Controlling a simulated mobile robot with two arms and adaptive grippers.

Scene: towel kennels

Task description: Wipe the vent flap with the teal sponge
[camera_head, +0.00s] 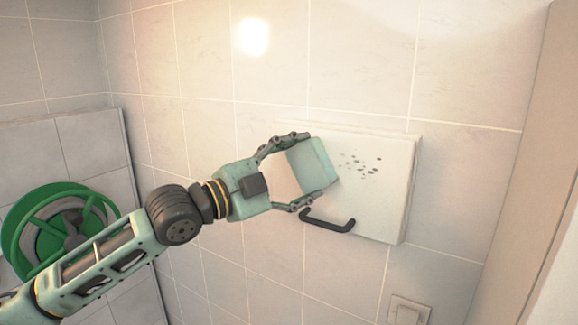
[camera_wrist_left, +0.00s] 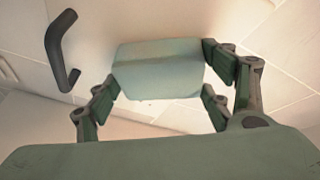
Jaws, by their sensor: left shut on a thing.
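The vent flap (camera_head: 390,200) is a white square panel on the tiled wall, with a cluster of dark specks on its face and a black handle (camera_head: 328,221) along its lower left. My left gripper (camera_head: 311,171) is shut on the teal sponge (camera_head: 314,166), in front of the flap's left part and left of the specks. In the left wrist view the sponge (camera_wrist_left: 158,70) sits between the fingers, with the handle (camera_wrist_left: 60,50) at the upper left. I cannot tell whether the sponge touches the flap. My right gripper is out of view.
A green hose reel (camera_head: 62,232) is at the left by a lower tiled wall section. A white wall switch (camera_head: 408,310) is below the flap. A beige upright panel (camera_head: 515,170) stands at the right. The wall around the flap is otherwise bare.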

